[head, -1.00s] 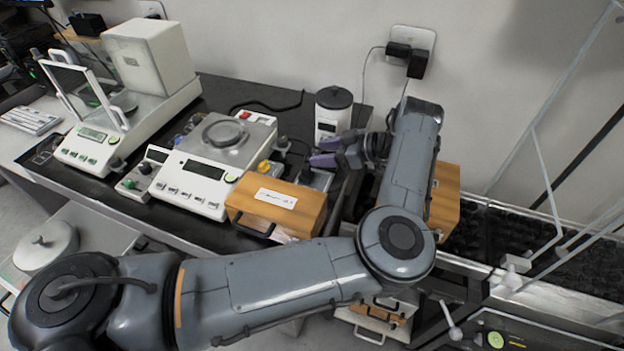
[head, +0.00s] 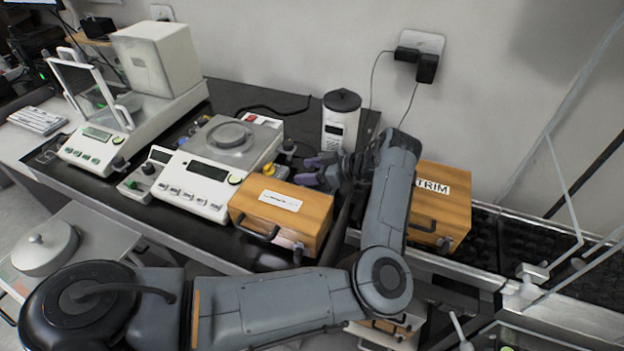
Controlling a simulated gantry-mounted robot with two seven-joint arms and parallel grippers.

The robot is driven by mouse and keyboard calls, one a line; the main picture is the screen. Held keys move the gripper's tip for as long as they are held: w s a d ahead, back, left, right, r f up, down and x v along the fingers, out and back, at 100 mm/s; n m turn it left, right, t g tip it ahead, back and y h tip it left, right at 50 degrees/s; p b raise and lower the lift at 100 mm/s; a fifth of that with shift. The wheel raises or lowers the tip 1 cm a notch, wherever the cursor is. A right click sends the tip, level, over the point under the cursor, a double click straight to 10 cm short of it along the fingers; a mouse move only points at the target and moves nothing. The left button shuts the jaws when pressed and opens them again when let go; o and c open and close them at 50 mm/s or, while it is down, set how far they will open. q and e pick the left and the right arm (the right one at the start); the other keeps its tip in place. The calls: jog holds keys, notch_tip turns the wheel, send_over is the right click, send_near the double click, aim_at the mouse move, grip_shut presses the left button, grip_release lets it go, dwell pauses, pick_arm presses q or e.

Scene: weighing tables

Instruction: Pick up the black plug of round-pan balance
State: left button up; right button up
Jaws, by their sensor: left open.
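The round-pan balance (head: 208,188) is a white unit with a round grey pan (head: 228,135), on the dark table left of centre. Two black plugs sit in the wall outlet (head: 436,42) at the upper right, a left one (head: 405,54) and a right one (head: 427,68). A thin cord hangs from each; I cannot tell which belongs to the balance. My left gripper (head: 310,171) has purplish fingertips, is open, and hovers between the balance and the white canister, well below and left of the plugs. No right gripper shows.
A white canister with a black lid (head: 341,122) stands behind my gripper. A wooden box (head: 280,212) lies in front of it, and a box marked TRIM (head: 441,207) is right of my arm. A black cable (head: 262,106) lies at the table's back. The wall around the outlet is clear.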

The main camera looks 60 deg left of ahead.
pick_arm(q)
jog(key=shift+s+a+f, duration=0.2)
jog(key=shift+s+a, duration=0.05)
jog(key=shift+a, duration=0.1)
jog(key=c, duration=1.1)
